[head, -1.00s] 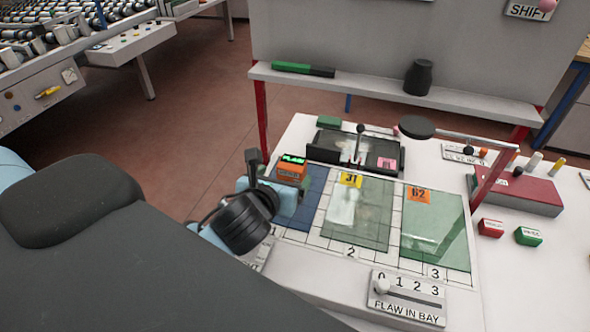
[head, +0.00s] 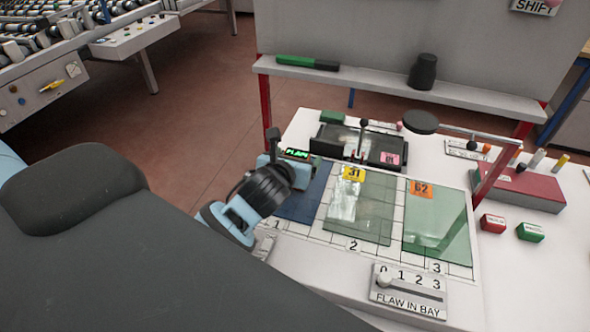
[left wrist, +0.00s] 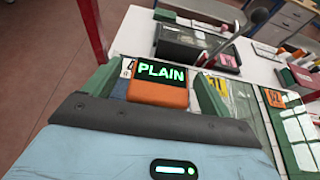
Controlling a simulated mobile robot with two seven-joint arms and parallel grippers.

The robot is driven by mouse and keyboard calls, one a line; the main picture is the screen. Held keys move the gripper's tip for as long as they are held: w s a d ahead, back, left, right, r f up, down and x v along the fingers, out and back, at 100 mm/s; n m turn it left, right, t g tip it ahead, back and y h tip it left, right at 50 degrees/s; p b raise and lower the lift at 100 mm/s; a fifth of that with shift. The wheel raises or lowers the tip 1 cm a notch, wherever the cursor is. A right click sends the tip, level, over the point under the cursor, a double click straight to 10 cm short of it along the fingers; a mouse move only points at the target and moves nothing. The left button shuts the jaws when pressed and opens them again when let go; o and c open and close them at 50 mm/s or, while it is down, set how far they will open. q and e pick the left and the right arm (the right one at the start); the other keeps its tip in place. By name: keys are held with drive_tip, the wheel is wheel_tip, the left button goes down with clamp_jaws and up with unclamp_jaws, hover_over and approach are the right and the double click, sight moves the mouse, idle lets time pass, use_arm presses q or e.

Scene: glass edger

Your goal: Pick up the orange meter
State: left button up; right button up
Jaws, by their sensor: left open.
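The orange meter (left wrist: 158,93) has a dark display with green letters reading PLAIN. In the left wrist view it sits between the two green-faced fingers of my left gripper (left wrist: 156,90), which is open around it. In the head view only the meter's lit display (head: 296,153) shows well; my gripper (head: 284,160) hides most of the orange body. The meter is at the blue panel of bay 1, at the left of the bench. I cannot tell whether the fingers touch it. My right gripper is not in view.
Glass panes tagged 31 (head: 361,213) and 62 (head: 436,220) lie to the right. Behind stands a black tray device (head: 392,147) with an upright lever. A shelf (head: 400,87) on red posts spans the back. A FLAW IN BAY slider (head: 409,291) is at the front.

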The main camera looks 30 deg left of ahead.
use_arm(q)
drive_tip(key=c, duration=1.3)
wheel_tip(320, 180, up, 10)
drive_tip(key=shift+r, duration=0.1)
